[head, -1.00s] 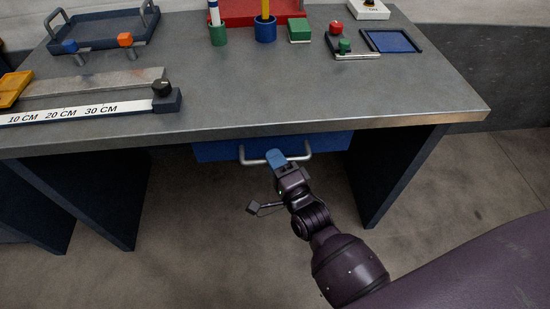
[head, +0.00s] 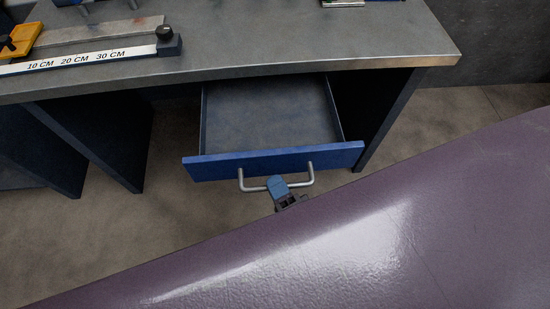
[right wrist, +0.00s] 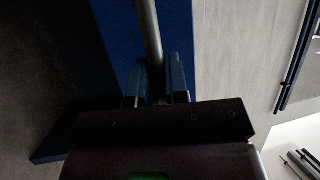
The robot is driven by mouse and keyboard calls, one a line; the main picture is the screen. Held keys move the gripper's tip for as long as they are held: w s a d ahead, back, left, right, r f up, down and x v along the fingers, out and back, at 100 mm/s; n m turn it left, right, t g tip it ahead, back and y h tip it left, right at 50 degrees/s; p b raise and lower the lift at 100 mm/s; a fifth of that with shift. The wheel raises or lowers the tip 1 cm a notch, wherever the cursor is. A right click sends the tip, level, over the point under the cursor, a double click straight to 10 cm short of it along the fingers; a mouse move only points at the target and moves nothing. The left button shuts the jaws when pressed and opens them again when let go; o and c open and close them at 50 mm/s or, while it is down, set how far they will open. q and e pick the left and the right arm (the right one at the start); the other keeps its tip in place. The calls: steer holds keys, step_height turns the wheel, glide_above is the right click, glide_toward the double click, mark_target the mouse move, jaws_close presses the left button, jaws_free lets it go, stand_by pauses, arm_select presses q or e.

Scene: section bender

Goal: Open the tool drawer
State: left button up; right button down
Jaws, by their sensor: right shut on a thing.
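The blue tool drawer (head: 215,167) stands well out from under the workbench in the head view, and its grey inside looks empty. Its silver U-shaped handle (head: 309,177) is on the drawer front. My right gripper (head: 277,185) is at the middle of the handle, shut on its bar. In the right wrist view the handle bar (right wrist: 149,35) runs between the two blue-grey fingers (right wrist: 157,82). My purple arm hides most of the wrist behind the gripper. My left gripper is not in view.
The grey workbench top (head: 250,40) overhangs the drawer. A ruler stop with centimetre marks (head: 90,58) and a yellow part (head: 22,40) lie at its left. Dark bench legs (head: 385,115) stand on both sides. Bare floor (head: 160,220) is in front.

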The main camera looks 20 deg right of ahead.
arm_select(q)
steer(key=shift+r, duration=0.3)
arm_select(e)
steer(key=shift+s+a, duration=0.25)
steer(key=shift+s, duration=0.5)
steer(key=shift+s+a, duration=0.2)
steer(key=shift+s, duration=0.5)
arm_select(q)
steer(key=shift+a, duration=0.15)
arm_select(e)
steer(key=c, duration=1.1)
jaws_free()
steer(key=shift+s, duration=0.1)
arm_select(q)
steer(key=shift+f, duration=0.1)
arm_select(e)
steer(key=shift+v, duration=5.35)
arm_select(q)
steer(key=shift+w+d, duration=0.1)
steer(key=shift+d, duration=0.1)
arm_select(e)
steer(key=shift+f, duration=0.1)
